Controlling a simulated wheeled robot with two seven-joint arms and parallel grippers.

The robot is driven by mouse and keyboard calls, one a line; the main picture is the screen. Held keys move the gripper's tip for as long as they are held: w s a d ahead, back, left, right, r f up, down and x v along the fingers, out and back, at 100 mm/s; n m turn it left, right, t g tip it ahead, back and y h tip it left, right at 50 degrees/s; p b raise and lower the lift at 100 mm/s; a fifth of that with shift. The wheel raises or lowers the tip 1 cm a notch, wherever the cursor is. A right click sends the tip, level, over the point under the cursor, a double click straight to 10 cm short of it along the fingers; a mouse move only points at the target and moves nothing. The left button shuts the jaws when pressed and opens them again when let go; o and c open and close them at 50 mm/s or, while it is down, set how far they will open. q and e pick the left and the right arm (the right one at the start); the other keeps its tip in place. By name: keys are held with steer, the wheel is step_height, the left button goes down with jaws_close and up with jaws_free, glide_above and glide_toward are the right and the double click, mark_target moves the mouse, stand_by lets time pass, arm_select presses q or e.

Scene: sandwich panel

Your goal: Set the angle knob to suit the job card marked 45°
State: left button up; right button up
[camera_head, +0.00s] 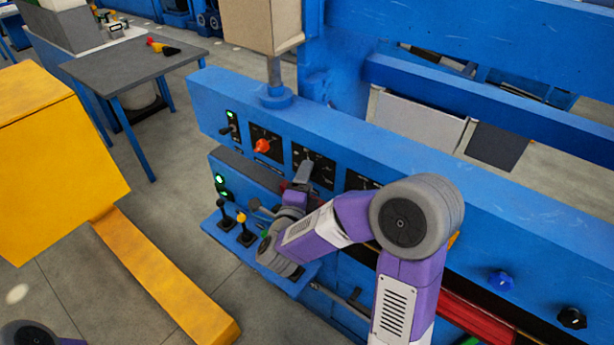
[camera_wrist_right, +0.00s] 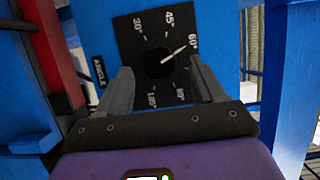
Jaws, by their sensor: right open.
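The angle knob (camera_wrist_right: 158,62) is black with a white pointer line, on a black dial plate marked ANGLE in the right wrist view. The line points up and right, close to the 60° mark and past 45°. My right gripper (camera_wrist_right: 161,72) is open, its two grey fingers on either side of the knob; I cannot tell if they touch it. In the head view my right gripper (camera_head: 302,174) is at the blue panel, in front of a black dial plate, and hides the knob. I see no job card marked 45°. My left gripper is out of view.
An orange knob (camera_head: 262,146) sits on the plate just left of my gripper. Black levers (camera_head: 226,220) and green lights stand below. A blue knob (camera_head: 501,281) and a black knob (camera_head: 571,318) are far right. A yellow machine (camera_head: 60,160) stands left.

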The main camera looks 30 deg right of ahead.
steer(key=shift+x, duration=0.9)
steer(key=shift+a, duration=0.1)
steer(key=c, duration=1)
steer(key=shift+c, duration=0.2)
steer(key=shift+w+r+n+g+y+p, duration=0.15)
steer(key=shift+n+g+p, duration=0.4)
steer(key=shift+n+p, duration=0.9)
steer(key=shift+s+r+n+g+y+p, duration=0.1)
steer(key=shift+n+g+y+p, duration=0.15)
steer(key=shift+n+g+p, duration=1)
steer(key=shift+w+r+n+t+y+p, duration=0.15)
steer(key=shift+n+p, duration=0.85)
steer(key=shift+p, duration=1.05)
steer(key=shift+s+f, duration=0.1)
